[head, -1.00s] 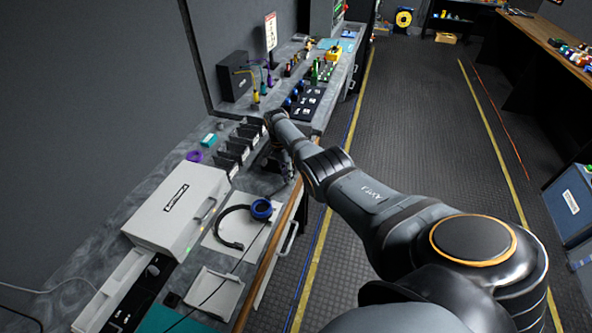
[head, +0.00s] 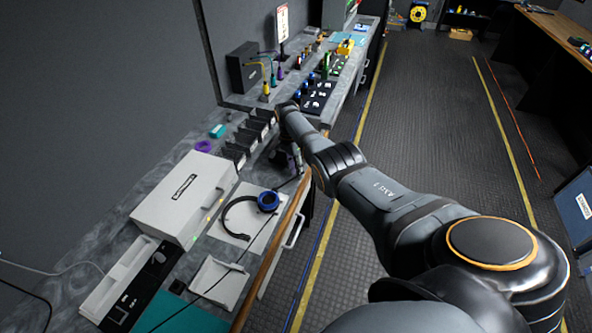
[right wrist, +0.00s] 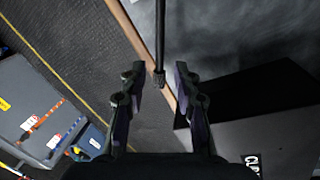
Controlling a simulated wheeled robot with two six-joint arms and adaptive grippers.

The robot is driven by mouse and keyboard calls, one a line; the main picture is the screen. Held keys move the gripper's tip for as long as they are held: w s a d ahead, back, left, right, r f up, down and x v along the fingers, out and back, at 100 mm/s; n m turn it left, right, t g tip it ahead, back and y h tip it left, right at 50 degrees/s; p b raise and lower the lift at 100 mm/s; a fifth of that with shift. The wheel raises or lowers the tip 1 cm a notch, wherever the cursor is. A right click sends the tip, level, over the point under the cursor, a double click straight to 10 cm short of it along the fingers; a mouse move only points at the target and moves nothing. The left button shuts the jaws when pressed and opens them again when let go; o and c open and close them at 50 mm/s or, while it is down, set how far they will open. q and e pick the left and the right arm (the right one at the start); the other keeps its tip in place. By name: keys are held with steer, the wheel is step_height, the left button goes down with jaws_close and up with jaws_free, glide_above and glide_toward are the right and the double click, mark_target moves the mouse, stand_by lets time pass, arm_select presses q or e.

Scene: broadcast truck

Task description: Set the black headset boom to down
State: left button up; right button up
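The headset, a black band (head: 229,217) with a blue ear cup (head: 268,201), lies on a white sheet on the bench in the head view. I cannot make out its boom there. My right gripper (head: 289,160) is above the bench edge, beyond the headset and apart from it, partly hidden by its own arm. In the right wrist view my right gripper (right wrist: 157,76) is open. A thin black rod with a ridged end (right wrist: 159,78) shows between its fingers, not clasped; I cannot tell whether it belongs to the headset. My left gripper is not in view.
A white equipment box (head: 184,198) stands left of the headset, a white tray (head: 218,282) nearer. Several dark upright modules (head: 248,138) stand beyond. A thin black cable crosses the bench. Open floor (head: 420,130) lies right of the bench.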

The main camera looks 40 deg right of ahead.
step_height(320, 180, up, 12)
steer(key=w, duration=0.2)
steer(key=shift+w+f, duration=0.15)
steer(key=shift+a, duration=0.1)
stand_by(0.4)
